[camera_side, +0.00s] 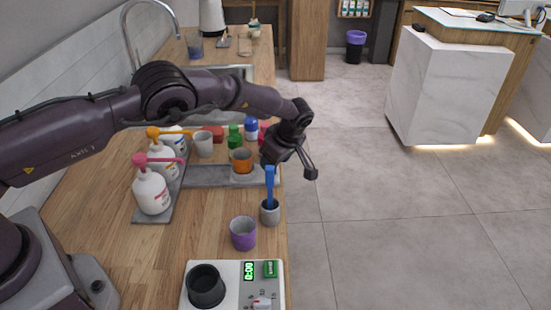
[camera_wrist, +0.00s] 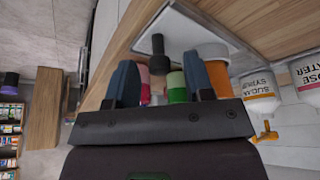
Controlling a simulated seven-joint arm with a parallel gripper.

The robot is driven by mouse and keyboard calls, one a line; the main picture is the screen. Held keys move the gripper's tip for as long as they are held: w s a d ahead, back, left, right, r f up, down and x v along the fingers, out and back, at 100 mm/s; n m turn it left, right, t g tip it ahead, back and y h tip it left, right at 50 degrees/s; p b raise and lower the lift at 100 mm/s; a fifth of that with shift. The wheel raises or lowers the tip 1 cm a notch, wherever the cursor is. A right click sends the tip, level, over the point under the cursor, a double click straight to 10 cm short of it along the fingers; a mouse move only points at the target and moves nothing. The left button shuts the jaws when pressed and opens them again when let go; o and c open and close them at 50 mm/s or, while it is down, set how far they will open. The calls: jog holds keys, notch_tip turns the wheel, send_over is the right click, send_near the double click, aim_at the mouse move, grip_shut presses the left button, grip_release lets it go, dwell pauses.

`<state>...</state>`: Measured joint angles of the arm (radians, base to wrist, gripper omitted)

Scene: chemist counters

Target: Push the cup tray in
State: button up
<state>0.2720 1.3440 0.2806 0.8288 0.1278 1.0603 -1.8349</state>
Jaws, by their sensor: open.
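A grey tray (camera_side: 210,176) lies on the wooden counter, its right end near the counter's front edge. An orange cup (camera_side: 242,161) stands on it; the cup also shows in the wrist view (camera_wrist: 214,66). A dark knob-like piece (camera_wrist: 158,46) shows at the tray's edge in the wrist view, between and beyond my fingers. My gripper (camera_side: 291,166) is open and empty, by the tray's right end at the counter's front edge. Its two dark fingers show in the wrist view (camera_wrist: 160,62). My gripper hides part of the tray's end; contact cannot be told.
Several pump bottles (camera_side: 152,190) stand left of the tray. Coloured bottles (camera_side: 235,137) stand behind the orange cup. Open floor lies right.

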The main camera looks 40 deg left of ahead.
grip_shut()
jog(key=s+a, duration=0.8)
jog(key=shift+s+a, duration=0.25)
jog(key=shift+s, duration=0.05)
jog(key=shift+c, duration=0.5)
grip_release()
jog(key=shift+o, duration=0.5)
jog(key=shift+d+r, duration=0.1)
jog(key=v, duration=1.2)
jog(key=shift+d+r, duration=0.15)
jog(key=shift+r, duration=0.25)
